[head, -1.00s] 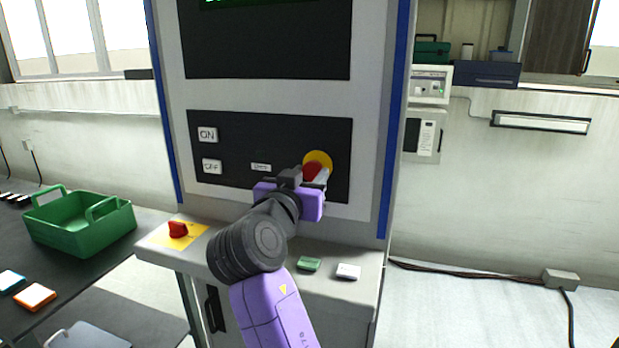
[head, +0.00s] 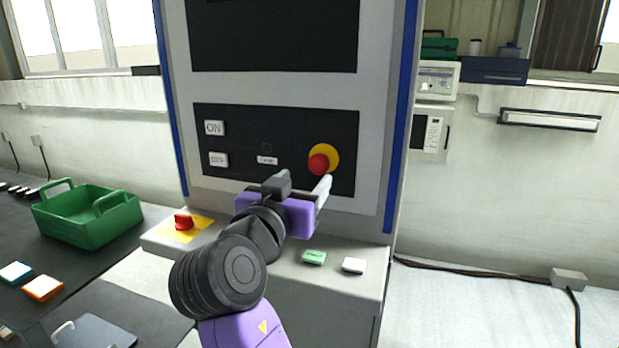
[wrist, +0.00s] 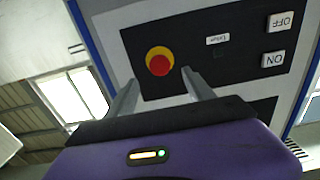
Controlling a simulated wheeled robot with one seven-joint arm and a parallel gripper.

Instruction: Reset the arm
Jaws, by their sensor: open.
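My gripper (head: 300,186) is open and empty in front of the machine's control panel, just below the red emergency stop button. In the wrist view its two fingers (wrist: 163,88) stand apart with nothing between them. The red button (head: 319,164) on its yellow collar (head: 331,156) is in full view, and the wrist view shows it too (wrist: 159,65), beyond the fingers and apart from them. My purple and black arm rises from the bottom of the head view, bent at the wrist.
The dark panel also carries an ON button (head: 214,128) and an OFF button (head: 218,160). The ledge below holds a red rotary switch (head: 184,221), a green button (head: 314,257) and a white button (head: 353,265). A green crate (head: 88,232) stands on the left table.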

